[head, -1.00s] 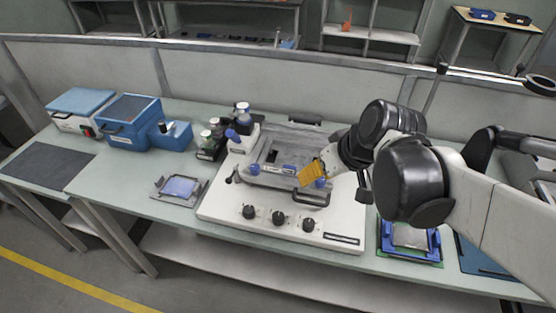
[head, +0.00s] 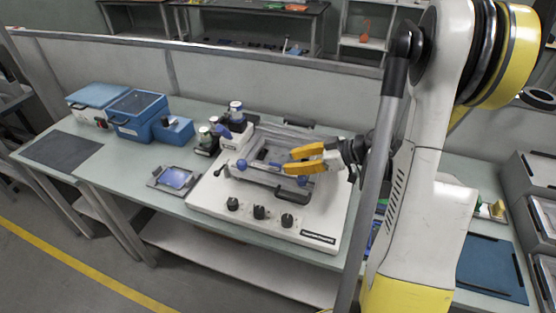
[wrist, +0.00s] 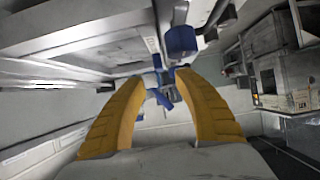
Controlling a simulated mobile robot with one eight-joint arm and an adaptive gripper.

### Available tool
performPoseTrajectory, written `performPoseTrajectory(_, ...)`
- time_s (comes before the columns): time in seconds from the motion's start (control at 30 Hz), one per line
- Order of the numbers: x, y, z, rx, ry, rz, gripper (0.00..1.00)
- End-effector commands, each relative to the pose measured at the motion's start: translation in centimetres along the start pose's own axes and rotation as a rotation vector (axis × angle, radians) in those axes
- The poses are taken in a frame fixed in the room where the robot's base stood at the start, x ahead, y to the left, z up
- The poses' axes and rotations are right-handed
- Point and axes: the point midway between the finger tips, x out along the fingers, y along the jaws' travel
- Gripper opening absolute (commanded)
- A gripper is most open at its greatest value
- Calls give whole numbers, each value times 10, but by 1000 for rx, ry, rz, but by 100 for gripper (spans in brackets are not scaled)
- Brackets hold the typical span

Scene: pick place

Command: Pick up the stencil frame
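The white printing machine (head: 215,200) stands on the bench, and a grey rectangular frame (head: 262,180), which looks like the stencil frame, lies flat on it. The frame has blue knobs (head: 242,165) at its front and a black handle at its front edge. My gripper (head: 288,161) has its yellow fingers over the frame's right part, visibly spread. In the wrist view the fingers (wrist: 160,80) are apart, with blue parts (wrist: 158,96) seen between and beyond them. I cannot tell whether the fingers touch the frame.
A small grey frame with a blue centre (head: 174,178) lies left of the machine. Blue boxes (head: 138,115) are at the far left. A dark blue mat (head: 492,268) lies at the right. A low partition runs behind the bench.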

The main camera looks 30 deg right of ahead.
Motion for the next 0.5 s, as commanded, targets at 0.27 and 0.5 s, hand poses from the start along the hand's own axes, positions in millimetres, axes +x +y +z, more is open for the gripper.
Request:
performPoseTrajectory(0.27, 24, 0, 2, 0, -1, 0, 38)
performPoseTrajectory(0.5, 61, 0, 6, -1, -1, -1, 38)
